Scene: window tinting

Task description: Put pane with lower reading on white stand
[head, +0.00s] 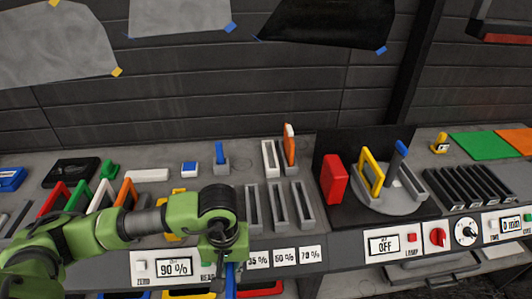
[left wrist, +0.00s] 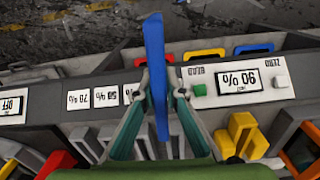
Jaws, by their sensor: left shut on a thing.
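My left gripper (head: 229,264) is at the front edge of the bench, and its fingers are mostly hidden by the wrist in the head view. In the left wrist view the gripper (left wrist: 158,84) is shut on a blue pane (left wrist: 154,45), seen edge-on. A meter display (head: 174,267) reads 90 %; it shows upside down in the left wrist view (left wrist: 238,80). A white slotted stand (head: 269,158) is at the bench's back. An orange-framed pane (head: 290,148) stands just right of it. I cannot read a value on the held pane. My right gripper is not in view.
Several coloured frames, including a red one (head: 50,201), stand at the left. Grey slotted stands (head: 278,204) sit behind 35, 50 and 70 % labels. A turntable (head: 390,200) holds a yellow frame (head: 369,174). A red block (head: 333,179) stands beside it.

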